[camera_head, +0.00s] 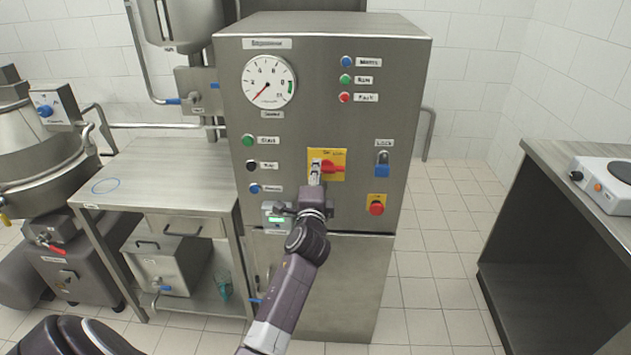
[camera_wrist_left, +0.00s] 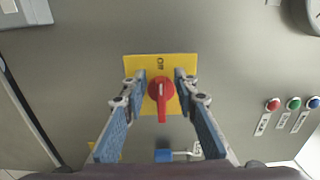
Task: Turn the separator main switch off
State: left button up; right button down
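The main switch (camera_head: 334,168) is a red rotary handle on a yellow plate (camera_head: 327,153), on the front of the steel separator cabinet (camera_head: 340,105). Its handle points right in the head view. In the left wrist view the red handle (camera_wrist_left: 161,96) points down on its yellow plate (camera_wrist_left: 151,63). My left gripper (camera_head: 316,168) is in front of the plate and partly hides it. In the left wrist view its two fingers (camera_wrist_left: 160,84) are apart, one on each side of the handle, with gaps showing. Whether the fingertips touch the plate is unclear. My right gripper is out of view.
A blue padlock (camera_head: 382,164) and a red button (camera_head: 376,208) sit right of the switch. Several buttons line its left, with a small display (camera_head: 277,217) below. A gauge (camera_head: 269,82) is above. A steel table (camera_head: 150,175) stands left and a counter (camera_head: 570,160) right.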

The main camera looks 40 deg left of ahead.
pick_arm(q)
jog(key=v, duration=1.2)
jog(key=shift+a, duration=0.1)
jog(key=d+f+g+h, duration=0.15)
jog(key=d+f, duration=0.25)
jog(key=f, duration=0.6)
jog(key=d+f+g+h, duration=0.1)
jog(key=d+f+h, duration=0.2)
jog(key=f, duration=0.8)
jog(key=s+d+f+n+g+h, duration=0.1)
jog(key=s+d+f, duration=0.15)
jog(key=f, duration=0.45)
jog(key=s+d+f+n+g+h, duration=0.1)
jog(key=s+d+f, duration=0.1)
jog(key=s+f, duration=0.35)
jog(key=s+d+f+g+h, duration=0.2)
jog(key=f, duration=0.7)
jog(key=s+d+f+n+g, duration=0.3)
jog(key=s+f+n+g, duration=0.1)
jog(key=s+f, duration=1.35)
jog(key=s+f+n+g, duration=0.1)
jog(key=s+f+g, duration=0.1)
jog(key=s, duration=0.8)
jog(key=s+a+f+n+g+h, duration=0.1)
jog(key=s+f+n, duration=0.1)
jog(key=s, duration=0.9)
jog(key=shift+s+a+f+g, duration=0.2)
jog(key=shift+a+f+g, duration=0.1)
jog(key=shift+g, duration=0.05)
